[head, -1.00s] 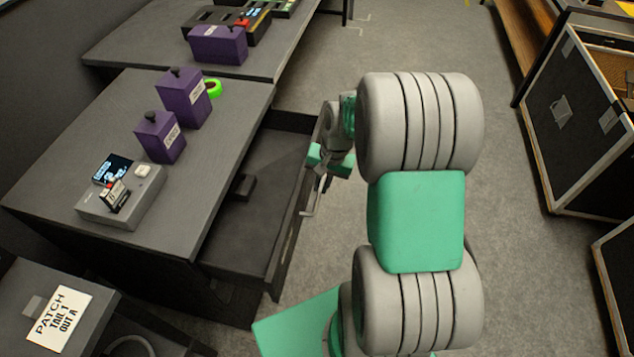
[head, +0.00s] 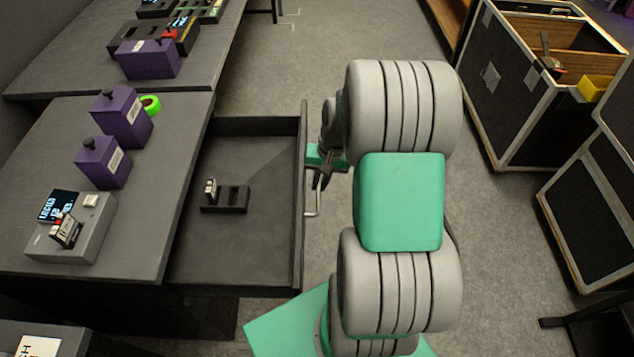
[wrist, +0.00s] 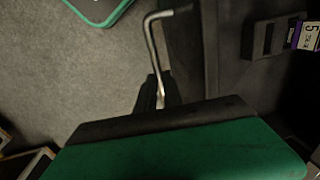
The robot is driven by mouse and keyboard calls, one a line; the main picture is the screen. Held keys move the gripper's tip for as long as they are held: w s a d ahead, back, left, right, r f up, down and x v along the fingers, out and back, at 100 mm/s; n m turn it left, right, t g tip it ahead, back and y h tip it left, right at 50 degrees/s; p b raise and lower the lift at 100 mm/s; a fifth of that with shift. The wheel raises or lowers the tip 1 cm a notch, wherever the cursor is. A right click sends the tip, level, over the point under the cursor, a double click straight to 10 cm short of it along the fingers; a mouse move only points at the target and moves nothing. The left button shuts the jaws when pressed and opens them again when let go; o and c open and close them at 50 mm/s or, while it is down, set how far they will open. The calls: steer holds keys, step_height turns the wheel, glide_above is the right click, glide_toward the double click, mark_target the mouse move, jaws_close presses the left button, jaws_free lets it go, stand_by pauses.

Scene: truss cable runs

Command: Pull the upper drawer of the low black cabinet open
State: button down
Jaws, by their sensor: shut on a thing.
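The upper drawer (head: 262,262) of the low black cabinet (head: 160,240) stands pulled well out to the right. Inside it lies a small black slotted holder (head: 232,203) with a small labelled cartridge (head: 211,190) in one slot; these also show in the wrist view (wrist: 270,40). A metal bar handle (head: 314,200) is on the drawer's front face. My gripper (head: 319,182) is at the handle, outside the drawer front, mostly hidden by my arm. In the wrist view my gripper's fingers (wrist: 158,92) are closed around the handle (wrist: 152,38).
On the cabinet top stand two purple boxes (head: 122,118) (head: 103,162), a green tape roll (head: 150,104) and a grey device with a screen (head: 70,228). A black flight case (head: 520,90) stands at right. Grey floor (head: 500,260) is open between.

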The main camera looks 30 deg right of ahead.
steer(key=c, duration=1.5)
jaws_free()
steer(key=shift+r, duration=0.1)
steer(key=v, duration=0.7)
steer(key=shift+r+p, duration=0.3)
steer(key=shift+p, duration=0.05)
